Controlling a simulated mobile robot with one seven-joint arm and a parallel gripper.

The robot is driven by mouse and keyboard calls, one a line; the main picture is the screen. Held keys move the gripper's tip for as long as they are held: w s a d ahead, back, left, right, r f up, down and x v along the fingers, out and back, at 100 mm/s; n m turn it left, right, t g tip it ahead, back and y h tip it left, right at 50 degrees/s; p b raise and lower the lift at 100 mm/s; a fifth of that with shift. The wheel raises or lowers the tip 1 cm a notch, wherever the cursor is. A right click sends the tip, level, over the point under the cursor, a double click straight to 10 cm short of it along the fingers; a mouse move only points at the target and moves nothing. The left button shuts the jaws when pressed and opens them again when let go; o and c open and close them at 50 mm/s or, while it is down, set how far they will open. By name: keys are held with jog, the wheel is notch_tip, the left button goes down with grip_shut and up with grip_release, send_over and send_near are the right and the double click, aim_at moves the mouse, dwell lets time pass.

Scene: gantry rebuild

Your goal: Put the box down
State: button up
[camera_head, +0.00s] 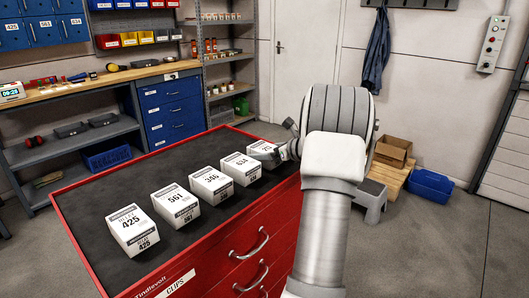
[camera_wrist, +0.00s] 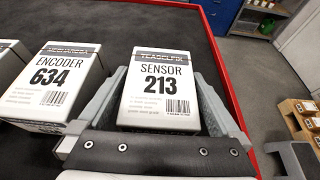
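A white box labelled SENSOR 213 (camera_wrist: 160,88) lies between the two fingers of my gripper (camera_wrist: 160,105) in the wrist view. One grey finger runs along each side of it; I cannot tell whether both press on it. In the head view the same box (camera_head: 266,149) is at the far right end of a row on the dark cabinet top (camera_head: 110,184), partly hidden by my gripper. It looks level with its neighbour; whether its underside touches the top is hidden. The ENCODER 634 box (camera_wrist: 52,82) stands just left, apart from it.
Boxes labelled 425 (camera_head: 133,229), 561 (camera_head: 175,204) and 346 (camera_head: 211,184) continue the row to the left. The red cabinet's raised edge (camera_wrist: 222,72) runs close to the right of my gripper. The dark top behind the boxes is clear.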

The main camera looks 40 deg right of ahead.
jog(key=shift+r, duration=0.25)
jog(key=p+v, duration=0.1)
jog(key=v, duration=1.1)
jog(key=shift+p, duration=0.4)
